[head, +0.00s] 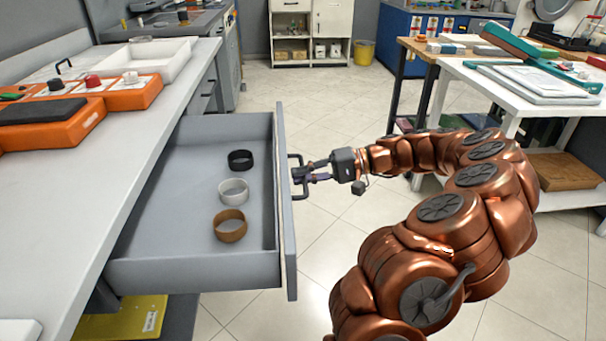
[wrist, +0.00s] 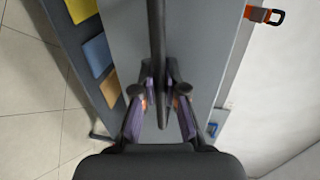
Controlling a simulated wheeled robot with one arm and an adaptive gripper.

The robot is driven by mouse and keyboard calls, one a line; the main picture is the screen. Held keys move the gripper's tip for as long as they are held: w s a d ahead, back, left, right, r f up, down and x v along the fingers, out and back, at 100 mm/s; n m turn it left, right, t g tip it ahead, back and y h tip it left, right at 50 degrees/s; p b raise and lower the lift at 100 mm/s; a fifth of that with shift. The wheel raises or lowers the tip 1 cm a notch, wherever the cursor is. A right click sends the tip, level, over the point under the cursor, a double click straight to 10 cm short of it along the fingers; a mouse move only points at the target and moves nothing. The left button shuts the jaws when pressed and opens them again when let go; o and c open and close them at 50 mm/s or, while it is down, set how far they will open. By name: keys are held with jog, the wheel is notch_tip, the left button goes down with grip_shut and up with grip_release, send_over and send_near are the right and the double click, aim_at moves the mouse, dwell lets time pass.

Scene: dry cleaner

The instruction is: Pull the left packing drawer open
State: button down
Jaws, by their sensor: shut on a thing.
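The packing drawer (head: 190,272) is grey and stands well out from the left counter. Inside it lie a black ring (head: 240,160), a white ring (head: 233,191) and a brown ring (head: 230,227). Its dark handle (head: 297,176) is on the outer face of the front panel. My gripper (head: 303,176) is at this handle, with its fingers shut on it. In the wrist view my gripper (wrist: 160,92) has a finger on each side of the dark handle bar (wrist: 157,45). The fingers hide part of the handle.
The counter (head: 130,150) along the left carries orange devices (head: 90,100) and a white tray (head: 160,58). A white table (head: 500,80) with papers stands at the right. Tiled floor (head: 330,110) lies open between them. A yellow item (head: 120,318) is under the drawer.

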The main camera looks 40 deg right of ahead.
jog(key=c, duration=1.2)
grip_release()
jog(key=v, duration=1.2)
